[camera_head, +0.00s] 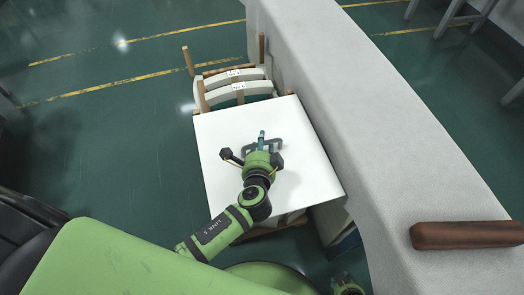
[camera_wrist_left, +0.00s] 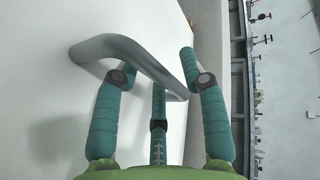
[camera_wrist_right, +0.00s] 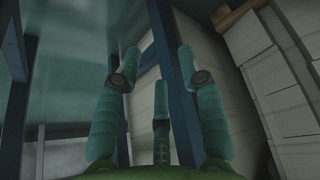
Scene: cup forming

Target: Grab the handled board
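The handled board (camera_head: 225,125) is a white, flat rectangular panel lying on a stack in the head view. Its grey bar handle (camera_head: 278,143) stands near the middle of its top face. The handle (camera_wrist_left: 120,50) crosses the left wrist view slantwise by the fingertips. My left gripper (camera_head: 262,147) is over the board at the handle; its teal fingers (camera_wrist_left: 160,70) are spread, with the handle near and partly between them, and I cannot tell whether they touch. My right gripper (camera_wrist_right: 158,65) is open and empty, low beside the stack; only part of it shows at the head view's bottom edge.
Curved pale pieces and brown wooden posts (camera_head: 188,61) stand behind the board. A long pale wall-like block (camera_head: 380,130) runs along its right, with a brown wooden bar (camera_head: 465,235) on it. Blue frame posts (camera_wrist_right: 175,70) stand close to my right gripper. Open green floor lies left.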

